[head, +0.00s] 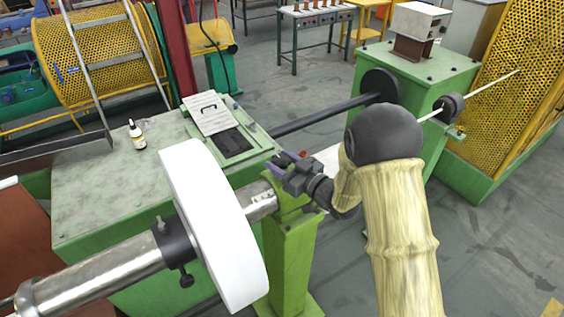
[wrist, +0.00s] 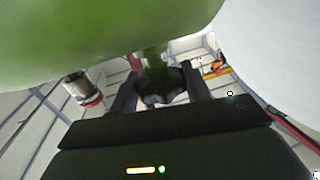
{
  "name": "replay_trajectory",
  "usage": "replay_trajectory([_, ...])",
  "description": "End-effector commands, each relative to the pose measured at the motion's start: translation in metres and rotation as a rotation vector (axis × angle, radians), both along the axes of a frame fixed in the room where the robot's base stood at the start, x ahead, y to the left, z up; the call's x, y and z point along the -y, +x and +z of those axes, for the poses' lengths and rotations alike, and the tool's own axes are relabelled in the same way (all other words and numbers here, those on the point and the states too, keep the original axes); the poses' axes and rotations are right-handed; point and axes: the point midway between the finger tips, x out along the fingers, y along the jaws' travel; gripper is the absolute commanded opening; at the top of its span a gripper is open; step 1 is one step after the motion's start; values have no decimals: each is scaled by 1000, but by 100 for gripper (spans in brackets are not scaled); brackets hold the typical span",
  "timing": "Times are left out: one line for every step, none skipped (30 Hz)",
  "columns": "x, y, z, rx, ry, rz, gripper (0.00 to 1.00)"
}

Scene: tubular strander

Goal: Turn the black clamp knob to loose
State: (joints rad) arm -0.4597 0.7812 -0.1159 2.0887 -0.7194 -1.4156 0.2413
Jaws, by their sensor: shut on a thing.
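The black clamp knob (wrist: 162,88) shows in the wrist view as a dark lobed knob on a short green stem, just below a large green surface. My gripper (wrist: 160,96) has one finger on each side of it and is shut on it. In the head view my gripper (head: 290,174) is at the top of the green post (head: 288,235), beside the metal shaft end (head: 258,200). There the knob is hidden by the gripper and post. How far the knob is turned cannot be told.
A large white disc (head: 212,225) on the shaft stands close left of my gripper. A green cabinet (head: 80,200) carries a small bottle (head: 137,137). Open floor lies at the right.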

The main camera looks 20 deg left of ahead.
Motion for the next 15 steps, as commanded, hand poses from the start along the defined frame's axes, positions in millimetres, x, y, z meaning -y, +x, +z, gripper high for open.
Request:
replay_trajectory([0, 0, 0, 0, 0, 2, 25])
replay_trajectory([0, 0, 0, 0, 1, 5, 25])
replay_trajectory([0, 1, 0, 1, 2, 11, 25])
replay_trajectory([0, 1, 0, 0, 2, 17, 25])
replay_trajectory([0, 1, 0, 0, 3, 26, 25])
replay_trajectory([0, 2, -1, 0, 4, 39, 25])
replay_trajectory([0, 1, -1, 0, 4, 53, 25])
replay_trajectory([0, 2, -1, 1, 5, 66, 25])
replay_trajectory([0, 2, -1, 0, 5, 87, 25])
replay_trajectory([1, 2, -1, 0, 5, 103, 25])
replay_trajectory([1, 2, -1, 1, 5, 121, 25])
replay_trajectory([0, 2, -1, 3, 5, 145, 25])
replay_trajectory([0, 2, -1, 2, 6, 163, 25])
replay_trajectory([0, 2, -1, 2, 7, 180, 25])
replay_trajectory([0, 3, 0, 2, 7, 204, 25])
